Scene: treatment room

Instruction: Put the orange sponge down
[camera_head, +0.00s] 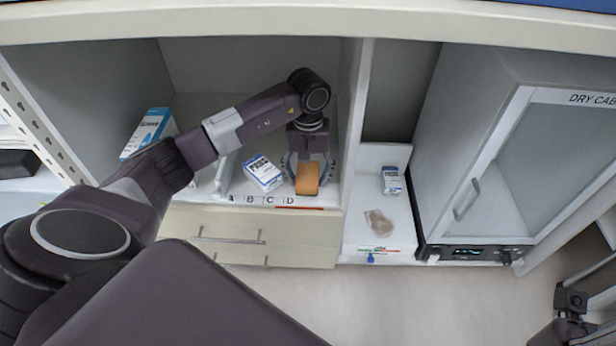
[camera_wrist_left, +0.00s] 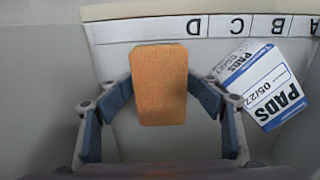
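The orange sponge (camera_head: 307,178) is a small block in the open shelf compartment, behind the label D. In the left wrist view the sponge (camera_wrist_left: 160,85) stands between the two fingers. My left gripper (camera_head: 308,166) reaches down into the compartment. In the wrist view the blue-padded tips of my left gripper (camera_wrist_left: 160,84) meet the sponge's two sides, so it is shut on it. Whether the sponge touches the compartment floor cannot be told. Part of my right gripper (camera_head: 575,300) shows at the lower right edge, its fingers cut off.
A PADS box (camera_head: 262,173) lies tilted just left of the sponge, also in the wrist view (camera_wrist_left: 262,85). A label strip (camera_wrist_left: 255,27) runs along the front edge. Divider walls flank the compartment. A blue-white box (camera_head: 149,131) stands left. A dry cabinet (camera_head: 520,150) stands right.

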